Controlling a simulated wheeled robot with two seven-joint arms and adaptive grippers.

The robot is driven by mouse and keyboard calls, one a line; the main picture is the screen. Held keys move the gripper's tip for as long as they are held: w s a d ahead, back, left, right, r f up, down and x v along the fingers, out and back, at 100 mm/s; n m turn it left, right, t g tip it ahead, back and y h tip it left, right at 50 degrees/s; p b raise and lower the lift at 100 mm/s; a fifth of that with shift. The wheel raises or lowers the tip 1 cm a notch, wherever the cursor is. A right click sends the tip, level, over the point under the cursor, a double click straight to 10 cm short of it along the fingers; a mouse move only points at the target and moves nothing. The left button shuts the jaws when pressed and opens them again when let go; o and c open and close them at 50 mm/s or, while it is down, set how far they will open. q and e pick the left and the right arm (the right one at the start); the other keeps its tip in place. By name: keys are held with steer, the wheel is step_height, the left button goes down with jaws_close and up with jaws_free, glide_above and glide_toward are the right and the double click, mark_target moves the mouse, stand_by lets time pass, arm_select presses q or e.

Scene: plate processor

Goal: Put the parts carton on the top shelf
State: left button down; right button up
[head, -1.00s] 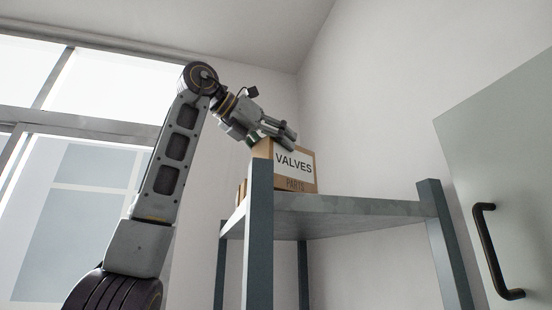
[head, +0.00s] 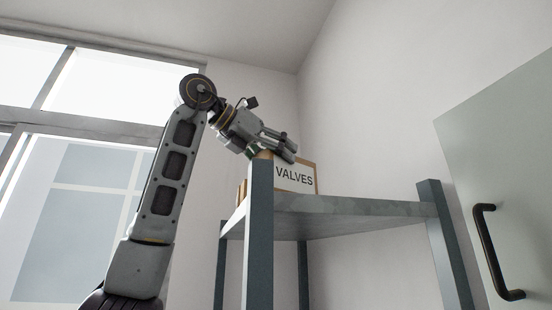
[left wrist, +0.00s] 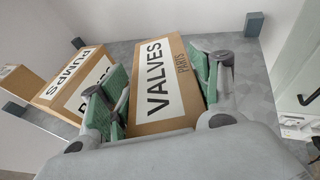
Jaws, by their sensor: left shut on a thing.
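The parts carton (head: 297,177) is a brown box with a white label reading VALVES. In the head view it is at the top shelf (head: 350,207), partly hidden behind the shelf's front edge and post. My left gripper (head: 275,151) reaches it from above left and is shut on it. In the left wrist view the carton (left wrist: 158,85) stands between the green-padded fingers, with VALVES and PARTS readable. Whether its base touches the shelf is hidden. My right gripper is not in view.
A carton labelled PUMPS (left wrist: 77,82) stands beside the held carton, close to the left-hand finger, with another carton (left wrist: 17,84) further left. Bare grey shelf lies to the right. A pale door with a black handle (head: 489,250) is at the right.

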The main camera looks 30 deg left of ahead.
arm_select(q)
steer(key=shift+f, duration=0.25)
steer(key=shift+s, duration=0.1)
steer(key=shift+c, duration=1.1)
jaws_free()
steer(key=b+v, duration=0.1)
steer(key=v, duration=1.1)
stand_by(0.4)
